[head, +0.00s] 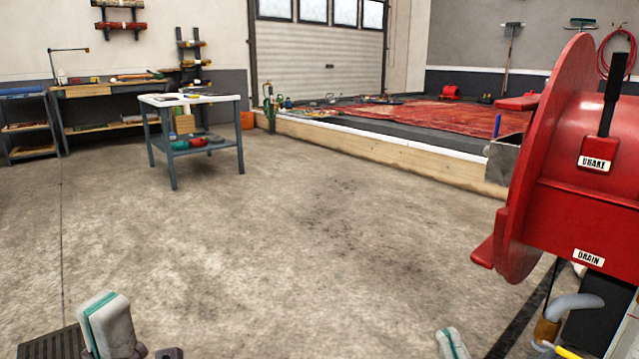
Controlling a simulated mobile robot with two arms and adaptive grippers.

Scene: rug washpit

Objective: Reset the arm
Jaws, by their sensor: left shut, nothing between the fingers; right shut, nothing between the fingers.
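My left gripper (107,323) is at the lower left edge of the head view. Its pale fingertips are together with a teal strip between them, and it is empty above the bare floor. My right gripper (452,344) is at the bottom edge, right of the middle. Only its pale tips and teal strip show; they are together and hold nothing. Both grippers are apart from any object. The rest of both arms is mostly out of frame.
A red drum machine (560,215) with a black brake lever (612,92) stands close on the right. A small cart (208,148) stands left of centre, with a workbench (88,92) behind. A low curb (380,144) borders the red rug (410,116). The middle concrete floor (280,240) is clear.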

